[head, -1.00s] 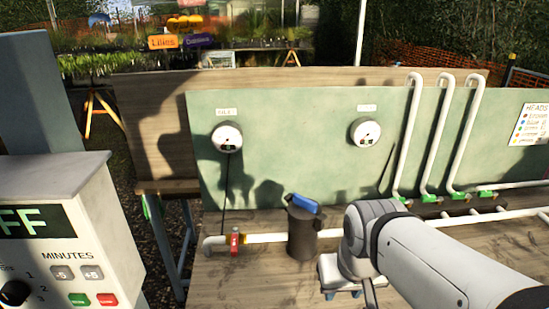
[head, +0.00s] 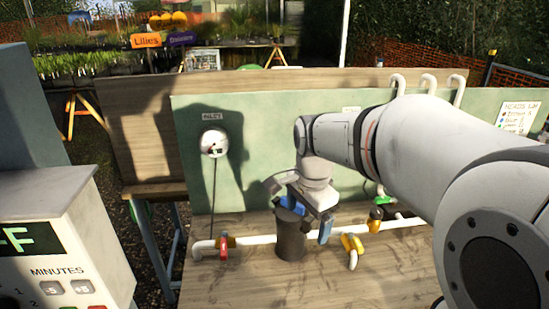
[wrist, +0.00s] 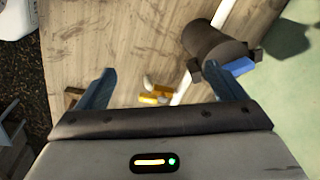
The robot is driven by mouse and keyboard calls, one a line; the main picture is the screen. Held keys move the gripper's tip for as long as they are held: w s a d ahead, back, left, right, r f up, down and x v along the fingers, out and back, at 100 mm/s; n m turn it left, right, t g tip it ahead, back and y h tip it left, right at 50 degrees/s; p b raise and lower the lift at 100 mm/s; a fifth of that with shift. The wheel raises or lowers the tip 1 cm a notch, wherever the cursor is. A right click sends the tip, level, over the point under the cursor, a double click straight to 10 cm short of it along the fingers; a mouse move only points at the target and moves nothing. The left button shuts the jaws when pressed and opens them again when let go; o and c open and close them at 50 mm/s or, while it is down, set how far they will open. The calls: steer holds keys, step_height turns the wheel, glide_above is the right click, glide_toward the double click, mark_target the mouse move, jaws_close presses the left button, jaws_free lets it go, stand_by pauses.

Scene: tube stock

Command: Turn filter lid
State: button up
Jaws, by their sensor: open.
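The filter is a dark upright cylinder (head: 291,242) on the bench, set in the white pipe line. Its blue lid handle (head: 291,206) is partly hidden behind my gripper (head: 298,208) in the head view. My gripper is open and empty, tilted, close above and beside the lid. In the wrist view, the filter body (wrist: 211,42) and blue handle (wrist: 238,67) lie near my right finger, outside the gap of my gripper (wrist: 160,72). Whether finger and handle touch, I cannot tell.
A red valve (head: 222,247) sits on the pipe left of the filter. Yellow valves (head: 352,244) stand to the right. A round gauge (head: 214,143) hangs on the green panel (head: 260,115) behind. A control box (head: 60,230) stands at the left. The front bench (head: 280,285) is clear.

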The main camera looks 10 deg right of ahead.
steer(key=shift+o, duration=0.9)
steer(key=w+m+g+p, duration=0.1)
steer(key=w+m+p, duration=0.1)
steer(key=w+m, duration=1.1)
steer(key=shift+w, duration=0.3)
steer(key=shift+w+f+m, duration=0.2)
steer(key=shift+w+m, duration=0.35)
steer(key=shift+m, duration=0.05)
steer(key=shift+f+p, duration=0.5)
steer(key=shift+f, duration=3.35)
steer(key=shift+c, duration=0.3)
steer(key=c, duration=0.8)
steer(key=n, duration=0.4)
steer(key=shift+n, duration=0.3)
